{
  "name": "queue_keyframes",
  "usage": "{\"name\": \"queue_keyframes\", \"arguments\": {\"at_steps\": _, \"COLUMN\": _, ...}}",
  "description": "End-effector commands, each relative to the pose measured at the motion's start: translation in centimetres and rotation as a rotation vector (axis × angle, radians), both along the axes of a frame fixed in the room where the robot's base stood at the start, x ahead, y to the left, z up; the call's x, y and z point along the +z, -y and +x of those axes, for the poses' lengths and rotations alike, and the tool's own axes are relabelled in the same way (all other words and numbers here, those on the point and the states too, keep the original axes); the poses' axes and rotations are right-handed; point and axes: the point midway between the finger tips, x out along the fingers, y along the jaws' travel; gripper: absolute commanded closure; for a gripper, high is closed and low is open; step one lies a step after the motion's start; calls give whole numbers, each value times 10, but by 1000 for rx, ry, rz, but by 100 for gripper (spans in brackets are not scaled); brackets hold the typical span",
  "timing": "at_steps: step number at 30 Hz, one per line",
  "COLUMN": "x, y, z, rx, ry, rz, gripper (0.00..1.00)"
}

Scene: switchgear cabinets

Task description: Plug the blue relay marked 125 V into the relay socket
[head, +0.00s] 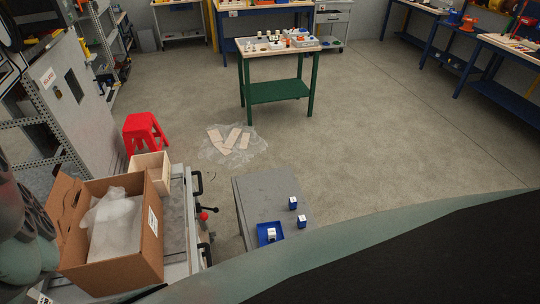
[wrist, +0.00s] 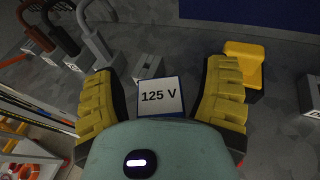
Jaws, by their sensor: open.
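The relay marked 125 V (wrist: 160,98) shows in the wrist view, with a white label face and blue at its edges. My gripper (wrist: 163,88) has yellow ribbed fingers, which stand open on either side of the relay with gaps between. I cannot tell how far the relay is below the fingertips. In the head view, two small blue-and-white blocks, one (head: 293,203) behind the other (head: 301,222), stand on a grey table (head: 255,193). A third (head: 271,234) sits in a blue tray (head: 260,243). Their markings are too small to read. I cannot make out the relay socket.
In the wrist view, several padlocks (wrist: 95,42) lie upper left, a grey block (wrist: 146,66) is just beyond the relay, and a yellow object (wrist: 244,62) is by the right finger. In the head view, an open cardboard box (head: 150,235) stands left of the grey table.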

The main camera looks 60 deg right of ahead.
Motion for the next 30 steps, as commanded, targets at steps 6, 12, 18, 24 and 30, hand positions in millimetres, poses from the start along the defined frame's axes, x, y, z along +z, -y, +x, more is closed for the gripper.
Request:
{"name": "queue_keyframes", "arguments": {"at_steps": 6, "x": 0, "y": -1, "z": -1, "rx": 1, "ry": 0, "rz": 0, "gripper": 24}}
{"name": "queue_keyframes", "arguments": {"at_steps": 12, "x": 0, "y": 0, "z": 0, "rx": 1, "ry": 0, "rz": 0, "gripper": 45}}
{"name": "queue_keyframes", "arguments": {"at_steps": 18, "x": 0, "y": 0, "z": 0, "rx": 0, "ry": 0, "rz": 0, "gripper": 65}}
{"name": "queue_keyframes", "arguments": {"at_steps": 24, "x": 0, "y": 0, "z": 0, "rx": 0, "ry": 0, "rz": -1, "gripper": 86}}
{"name": "queue_keyframes", "arguments": {"at_steps": 30, "x": 0, "y": 0, "z": 0, "rx": 0, "ry": 0, "rz": 0, "gripper": 100}}
